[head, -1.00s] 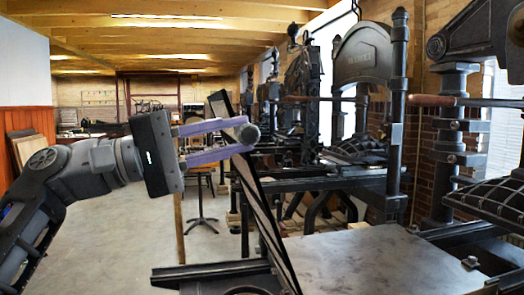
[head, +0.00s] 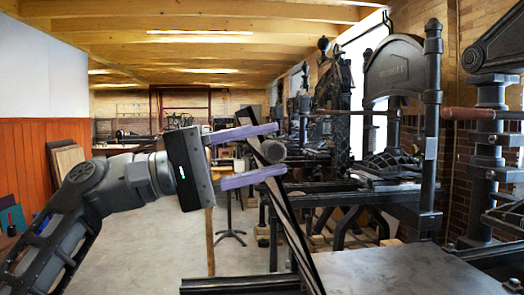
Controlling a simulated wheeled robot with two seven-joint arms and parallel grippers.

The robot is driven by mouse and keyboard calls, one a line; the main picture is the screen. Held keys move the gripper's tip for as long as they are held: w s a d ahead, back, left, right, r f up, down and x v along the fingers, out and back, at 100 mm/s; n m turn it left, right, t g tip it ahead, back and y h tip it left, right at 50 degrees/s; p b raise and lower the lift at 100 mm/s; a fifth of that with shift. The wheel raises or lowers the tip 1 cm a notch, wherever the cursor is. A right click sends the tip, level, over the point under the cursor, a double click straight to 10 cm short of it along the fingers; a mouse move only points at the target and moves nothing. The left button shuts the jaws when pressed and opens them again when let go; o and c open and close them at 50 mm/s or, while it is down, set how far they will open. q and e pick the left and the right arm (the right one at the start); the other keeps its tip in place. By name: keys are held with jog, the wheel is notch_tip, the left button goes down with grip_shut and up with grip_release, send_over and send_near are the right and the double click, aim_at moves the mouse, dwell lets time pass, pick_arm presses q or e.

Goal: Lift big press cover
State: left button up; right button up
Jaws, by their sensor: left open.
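The big press cover (head: 291,222) is a dark, thin frame seen nearly edge-on. It stands raised and tilted, its top leaning left, at the left side of the press's flat grey bed (head: 390,268). A round grey knob (head: 271,151) shows near its upper part. My left gripper (head: 279,149) has purple fingers and comes in from the left. The fingers are open, one above and one below the knob in the picture, and overlap the cover's upper edge. I cannot tell whether they touch it. My right gripper is out of view.
A black hand press (head: 398,70) stands behind the bed, with more presses in a row beyond. Another press (head: 490,120) is at the right edge. A small stand (head: 230,236) is on the floor behind the cover. The floor (head: 135,255) at left is clear.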

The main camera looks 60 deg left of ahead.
pick_arm(q)
jog(key=v, duration=0.7)
jog(key=shift+s+a, duration=0.2)
jog(key=shift+s, duration=0.15)
dwell(0.4)
